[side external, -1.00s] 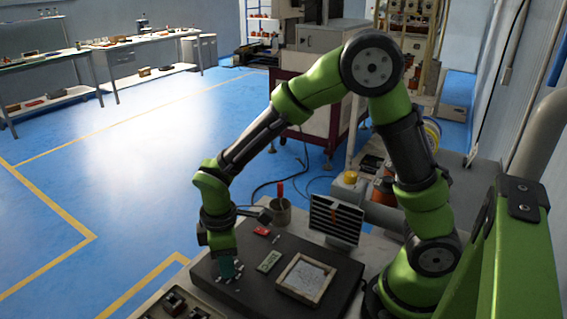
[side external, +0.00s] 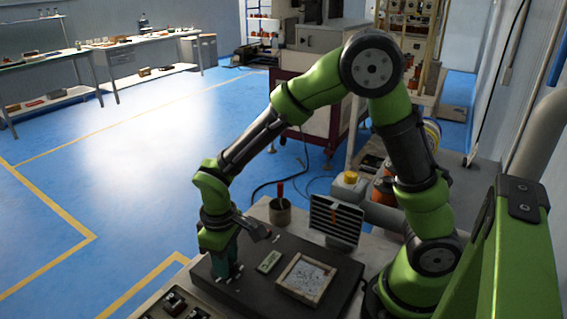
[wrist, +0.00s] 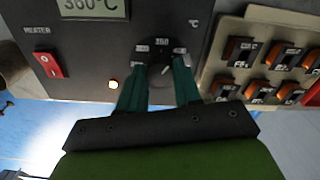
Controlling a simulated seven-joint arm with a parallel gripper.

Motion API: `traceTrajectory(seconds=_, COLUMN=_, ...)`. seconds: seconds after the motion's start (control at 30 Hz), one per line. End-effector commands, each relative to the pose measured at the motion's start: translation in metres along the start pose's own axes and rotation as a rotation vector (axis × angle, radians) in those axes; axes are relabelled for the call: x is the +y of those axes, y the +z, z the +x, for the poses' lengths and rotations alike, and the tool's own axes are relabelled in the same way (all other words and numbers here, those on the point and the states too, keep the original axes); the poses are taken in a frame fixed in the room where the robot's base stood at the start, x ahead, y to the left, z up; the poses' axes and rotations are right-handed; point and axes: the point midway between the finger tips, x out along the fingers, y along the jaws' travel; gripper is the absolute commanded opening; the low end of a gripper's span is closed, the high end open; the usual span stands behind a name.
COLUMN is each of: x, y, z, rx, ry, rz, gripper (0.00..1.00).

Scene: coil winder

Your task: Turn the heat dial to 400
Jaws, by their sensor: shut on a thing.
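The heat dial (wrist: 160,76) is a dark round knob on the dark panel (wrist: 95,40) in the wrist view. Its scale shows 350 at the top; the smaller labels beside it are partly unreadable. My gripper (wrist: 159,64) has its two teal fingers on either side of the knob, shut on it. A pale mark shows low on the knob, but I cannot tell its exact setting. The display (wrist: 92,8) reads about 360 °C. In the side view my gripper (side external: 228,272) reaches down onto the panel's near left end and hides the dial.
A box of rocker switches (wrist: 262,60) stands close on the right in the wrist view. A framed tray (side external: 284,283) and a cup (side external: 280,213) are nearby in the side view.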

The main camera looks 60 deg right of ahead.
Motion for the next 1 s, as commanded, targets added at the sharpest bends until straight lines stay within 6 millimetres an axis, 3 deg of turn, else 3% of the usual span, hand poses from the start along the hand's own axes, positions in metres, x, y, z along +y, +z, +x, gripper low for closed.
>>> traceTrajectory(seconds=0.4, x=-0.0003, y=0.0, z=-0.0011, rx=0.0, ry=-0.001, rz=0.216, gripper=0.03)
traceTrajectory(seconds=0.97, x=-0.0003, y=0.0001, z=-0.0013, rx=0.0, ry=-0.001, rz=0.252, gripper=0.03)
traceTrajectory(seconds=1.0, x=-0.0003, y=0.0, z=-0.0014, rx=0.0, ry=-0.001, rz=0.252, gripper=0.35)
